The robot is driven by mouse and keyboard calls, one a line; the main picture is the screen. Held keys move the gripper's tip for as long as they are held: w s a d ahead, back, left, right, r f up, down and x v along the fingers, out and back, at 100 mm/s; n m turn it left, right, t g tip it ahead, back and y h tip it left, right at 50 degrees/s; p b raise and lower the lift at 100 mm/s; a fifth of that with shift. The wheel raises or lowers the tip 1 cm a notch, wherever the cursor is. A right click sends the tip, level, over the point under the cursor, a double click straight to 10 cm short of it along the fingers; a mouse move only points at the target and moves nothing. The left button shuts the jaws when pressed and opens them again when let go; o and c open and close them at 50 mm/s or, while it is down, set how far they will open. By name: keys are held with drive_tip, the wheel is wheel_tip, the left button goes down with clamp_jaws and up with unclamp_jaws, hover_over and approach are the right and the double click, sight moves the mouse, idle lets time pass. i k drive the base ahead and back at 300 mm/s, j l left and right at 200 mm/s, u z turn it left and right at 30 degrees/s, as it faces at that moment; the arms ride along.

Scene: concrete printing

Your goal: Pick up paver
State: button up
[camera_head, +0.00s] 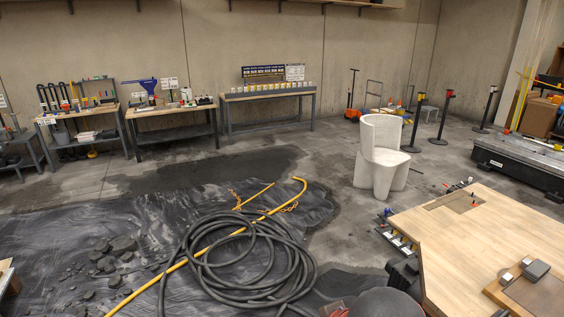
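I cannot single out a paver with certainty. Several dark grey flat pieces (122,244) lie scattered on the black plastic sheet (60,228) at the left. A small dark grey block (536,269) sits on the wooden table at the lower right, beside a small pale piece (507,278). My gripper does not show in the head view, so its place and its hold are hidden.
A coiled black hose (250,262) and a yellow pole (190,255) lie on the sheet. A white chair (381,158) stands on the concrete floor. The wooden table (470,240) fills the lower right. Workbenches (268,95) line the back wall. Floor around the chair is mostly clear.

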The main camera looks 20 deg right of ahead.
sight(537, 270)
drive_tip(key=i+z, duration=0.2)
drive_tip(key=i, duration=0.2)
drive_tip(key=i+j+z, duration=0.2)
drive_tip(key=i, duration=0.25)
drive_tip(key=i+j+z, duration=0.15)
drive_tip(key=i, duration=0.25)
drive_tip(key=i+j+z, duration=0.2)
drive_tip(key=i, duration=0.2)
drive_tip(key=i+l+z, duration=0.1)
drive_tip(key=z, duration=0.35)
drive_tip(key=i+z, duration=0.25)
drive_tip(key=z, duration=0.2)
drive_tip(key=i+z, duration=0.2)
drive_tip(key=z, duration=0.25)
drive_tip(key=i+j+z, duration=0.15)
drive_tip(key=z, duration=0.3)
drive_tip(key=i+j+z, duration=0.15)
drive_tip(key=z, duration=0.3)
drive_tip(key=i+z, duration=0.25)
drive_tip(key=z, duration=0.2)
drive_tip(key=i+j+z, duration=0.1)
drive_tip(key=z, duration=0.35)
drive_tip(key=i+j+z, duration=0.2)
drive_tip(key=i+z, duration=0.25)
drive_tip(key=j+z, duration=0.25)
drive_tip(key=z, duration=0.2)
drive_tip(key=i, duration=0.05)
